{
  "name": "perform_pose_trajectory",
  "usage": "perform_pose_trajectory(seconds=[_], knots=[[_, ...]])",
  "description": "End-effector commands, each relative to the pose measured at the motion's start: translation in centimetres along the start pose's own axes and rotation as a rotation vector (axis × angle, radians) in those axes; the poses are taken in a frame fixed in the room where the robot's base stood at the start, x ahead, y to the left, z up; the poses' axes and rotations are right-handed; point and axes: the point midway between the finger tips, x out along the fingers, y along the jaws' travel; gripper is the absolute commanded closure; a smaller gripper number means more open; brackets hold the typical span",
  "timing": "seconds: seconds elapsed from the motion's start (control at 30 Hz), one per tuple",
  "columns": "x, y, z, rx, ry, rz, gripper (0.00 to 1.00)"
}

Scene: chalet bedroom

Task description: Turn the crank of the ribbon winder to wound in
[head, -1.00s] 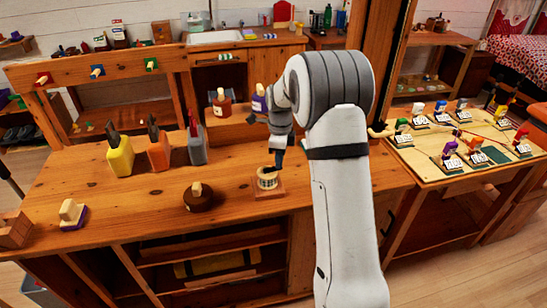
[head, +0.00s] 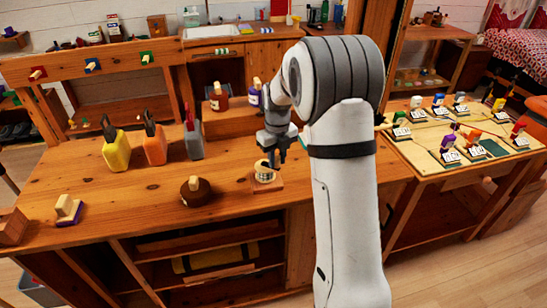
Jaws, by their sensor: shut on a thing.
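The ribbon winder (head: 266,182) stands on the wooden workbench (head: 120,195), near its front edge and just left of my arm. It has a square wooden base and a pale round drum with a dark band. My gripper (head: 270,162) points down at the top of the winder, its fingers closed at the crank. The crank is small and mostly hidden by the fingers, so its exact angle cannot be told.
A round brown block with a pale handle (head: 195,190) sits left of the winder. A raised wooden step (head: 222,122) holds two small bottles.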

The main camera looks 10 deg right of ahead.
Motion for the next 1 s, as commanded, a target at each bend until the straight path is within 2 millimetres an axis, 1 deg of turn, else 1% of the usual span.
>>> perform_pose_trajectory(seconds=[0.3, 0.8, 0.83, 1.0], knots=[[-0.02, 0.33, -0.21, 0.106, 0.0, -0.001, 1.0], [-0.01, 0.36, -0.27, 0.124, 0.0, 0.0, 1.0], [-0.01, 0.36, -0.27, 0.123, 0.0, 0.0, 0.75], [0.0, 0.37, -0.27, 0.123, 0.001, 0.0, 0.61]])
